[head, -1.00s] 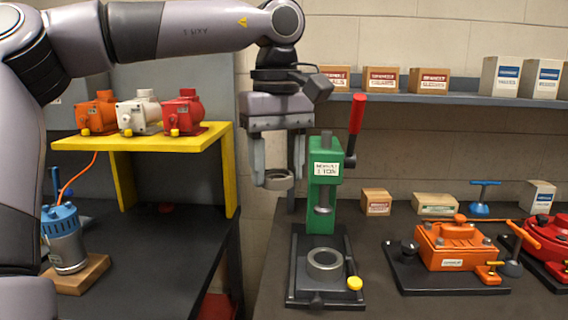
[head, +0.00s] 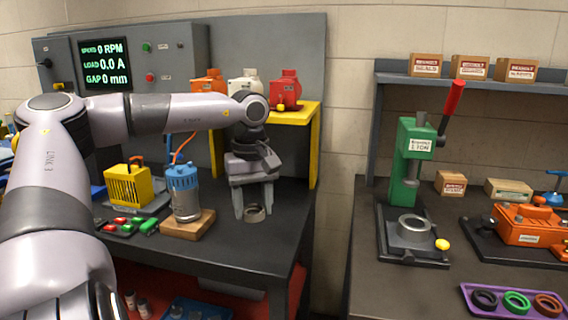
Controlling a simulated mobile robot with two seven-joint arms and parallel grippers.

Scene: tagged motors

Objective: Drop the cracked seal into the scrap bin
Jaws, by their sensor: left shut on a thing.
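My left gripper (head: 254,211) points down in front of the left bench, its two fingers closed around a small grey-brown ring (head: 255,214), the seal. The ring lies between the fingertips, over the dark bench top in the picture; I cannot tell its height above it. No crack can be made out at this size. I cannot make out a scrap bin in this view. My right gripper is not in view.
A blue motor (head: 184,192) on a wooden block stands left of the gripper. A yellow stand (head: 297,115) carries several motors behind it. The green press (head: 412,160) stands on the right bench, near a purple tray (head: 475,307) with coloured rings. A gap separates the benches.

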